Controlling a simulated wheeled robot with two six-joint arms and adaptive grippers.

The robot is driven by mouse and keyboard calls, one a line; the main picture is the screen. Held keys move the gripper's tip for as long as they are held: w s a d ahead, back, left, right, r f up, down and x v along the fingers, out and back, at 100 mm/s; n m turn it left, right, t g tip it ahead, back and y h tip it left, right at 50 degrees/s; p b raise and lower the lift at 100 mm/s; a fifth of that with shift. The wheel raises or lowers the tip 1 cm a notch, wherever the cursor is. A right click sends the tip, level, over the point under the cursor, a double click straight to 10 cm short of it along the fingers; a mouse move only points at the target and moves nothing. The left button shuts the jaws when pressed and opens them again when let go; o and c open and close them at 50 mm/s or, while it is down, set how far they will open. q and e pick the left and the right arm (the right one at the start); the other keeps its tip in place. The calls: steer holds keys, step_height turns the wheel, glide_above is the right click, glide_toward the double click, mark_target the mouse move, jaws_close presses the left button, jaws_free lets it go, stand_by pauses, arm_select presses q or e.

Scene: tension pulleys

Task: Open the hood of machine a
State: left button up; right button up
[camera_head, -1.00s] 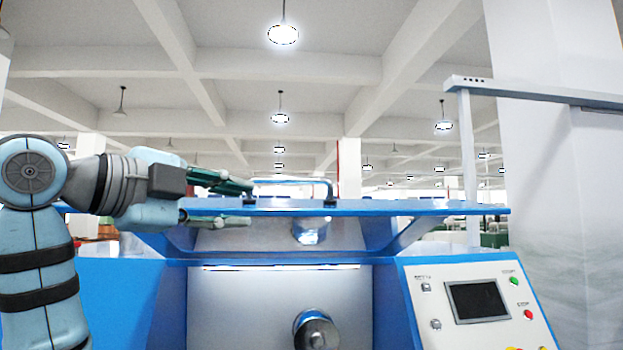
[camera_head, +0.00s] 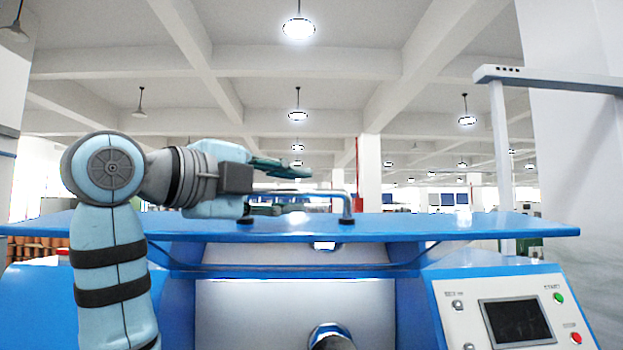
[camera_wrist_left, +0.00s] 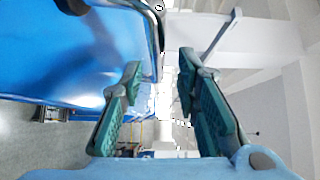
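The hood of the machine is a flat blue panel (camera_head: 420,227), seen nearly edge-on in the head view, with an opening below it. A thin bent bar handle (camera_head: 347,207) stands on its top on two dark feet. My left gripper (camera_head: 298,189) is open at the handle, its green fingers apart, one above the bar's level and one lower; contact cannot be told. In the left wrist view the open fingers (camera_wrist_left: 160,72) have nothing visible gripped between them. The blue hood (camera_wrist_left: 70,50) and curved handle (camera_wrist_left: 160,30) lie beyond, at upper left. My right gripper is out of view.
A control panel (camera_head: 465,310) with a dark screen and green and red buttons is at the lower right. A metal cylinder (camera_head: 330,338) shows in the opening below the hood. A white post with a crossbar (camera_head: 545,80) stands at the right.

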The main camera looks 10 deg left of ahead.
mark_target(305, 194)
arm_select(q)
steer(key=x, duration=0.2)
steer(key=p+x, duration=0.1)
steer(key=x, duration=0.4)
steer(key=shift+w+a+f, duration=0.15)
steer(key=shift+a, duration=0.15)
steer(key=shift+w+f, duration=0.15)
steer(key=shift+w, duration=0.15)
steer(key=shift+s+a, duration=0.15)
steer(key=shift+s, duration=0.4)
steer(key=shift+c, duration=1)
steer(key=shift+s, duration=0.15)
steer(key=c, duration=0.3)
jaws_close()
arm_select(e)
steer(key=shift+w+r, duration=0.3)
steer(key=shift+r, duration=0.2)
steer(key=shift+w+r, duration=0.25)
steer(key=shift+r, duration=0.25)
